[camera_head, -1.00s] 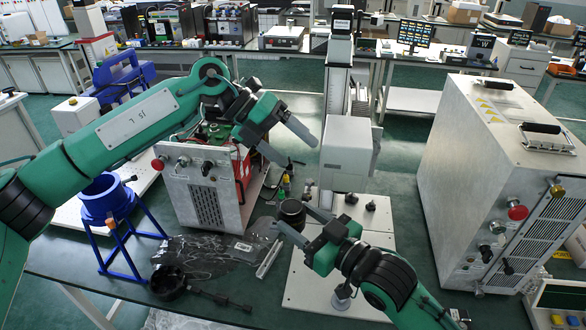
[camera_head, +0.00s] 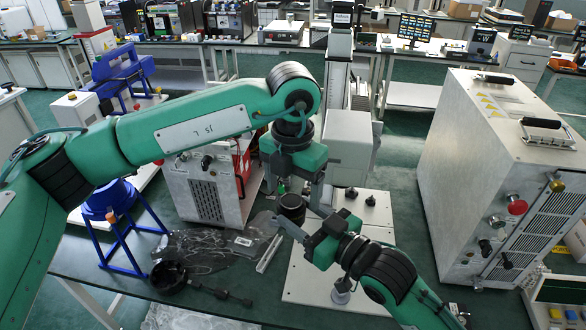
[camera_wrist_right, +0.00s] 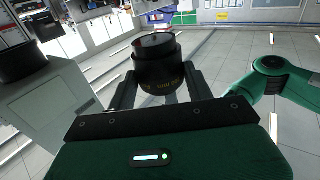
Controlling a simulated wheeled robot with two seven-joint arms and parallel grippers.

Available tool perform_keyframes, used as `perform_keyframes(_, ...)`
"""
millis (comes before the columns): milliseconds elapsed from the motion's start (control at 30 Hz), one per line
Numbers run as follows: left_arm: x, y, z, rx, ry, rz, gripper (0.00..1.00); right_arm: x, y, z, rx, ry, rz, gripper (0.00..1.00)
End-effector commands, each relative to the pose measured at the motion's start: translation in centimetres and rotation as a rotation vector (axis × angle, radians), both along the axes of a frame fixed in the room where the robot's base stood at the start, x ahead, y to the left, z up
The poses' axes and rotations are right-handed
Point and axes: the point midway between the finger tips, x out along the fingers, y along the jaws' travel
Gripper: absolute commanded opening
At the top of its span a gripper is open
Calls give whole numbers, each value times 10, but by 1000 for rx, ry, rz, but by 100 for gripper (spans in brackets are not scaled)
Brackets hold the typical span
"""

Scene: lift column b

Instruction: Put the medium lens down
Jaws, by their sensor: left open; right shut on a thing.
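The medium lens, a short black cylinder (camera_head: 291,207), is held upright in front of the lift column's pale grey box (camera_head: 348,148). My right gripper (camera_head: 293,216) is shut on it from the lower right. In the right wrist view the lens (camera_wrist_right: 156,62) stands between my right gripper's fingers (camera_wrist_right: 157,92), with a dark glass top and faint yellow marks on its side. My left gripper (camera_head: 295,190) is open and points down above the lens, one finger to each side of it. I cannot tell whether its fingers touch the lens.
A white base plate (camera_head: 310,285) lies under the column. A black ring with a handle (camera_head: 168,278), a clear plastic bag (camera_head: 205,247) and a metal bar (camera_head: 269,254) lie on the dark green table. A large grey cabinet (camera_head: 455,170) stands at the right.

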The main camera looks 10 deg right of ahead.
Motion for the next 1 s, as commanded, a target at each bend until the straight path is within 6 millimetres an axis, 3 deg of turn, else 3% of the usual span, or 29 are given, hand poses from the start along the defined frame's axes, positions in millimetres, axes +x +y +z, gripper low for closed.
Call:
perform_keyframes(100, -1, 0, -24, 0, 3, -1, 77, 0, 0, 1, 2, -2, 0, 20)
perform_keyframes(300, 0, 0, -53, -1, 2, 0, 77, 0, 0, 1, 2, -2, 0, 20)
perform_keyframes(500, 0, 0, -65, -2, 1, -1, 77, 0, 0, 1, 1, -2, 0, 20)
perform_keyframes(767, 0, 0, -66, -2, 1, -1, 77, 0, 0, 1, 1, -2, 0, 20)
perform_keyframes(1000, 0, 0, -66, -2, 1, -1, 34, 0, 0, 1, 1, -2, 0, 20)
